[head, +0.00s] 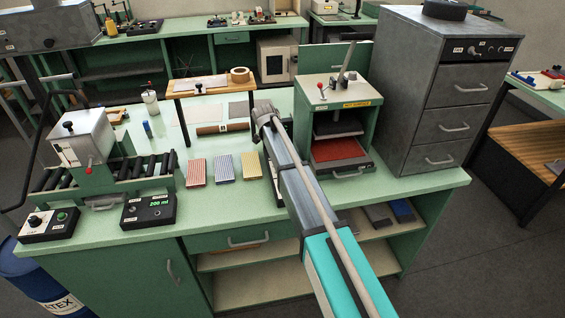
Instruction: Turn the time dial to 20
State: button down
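Several dials are in the head view, and their small lettering is too fine to read, so I cannot tell for certain which is the time dial. The tall grey drawer cabinet (425,105) has a black panel with a knob (475,50) between small labels. My arm reaches from the lower right over the bench. My gripper (264,112) is at its far end, above the bench middle, well apart from both dials; its fingers cannot be made out.
A green press (335,120) with a red pad stands between my arm and the cabinet. The front bench strip is mostly clear.

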jog(key=shift+c, duration=1.2)
grip_release()
jog(key=shift+n, duration=0.3)
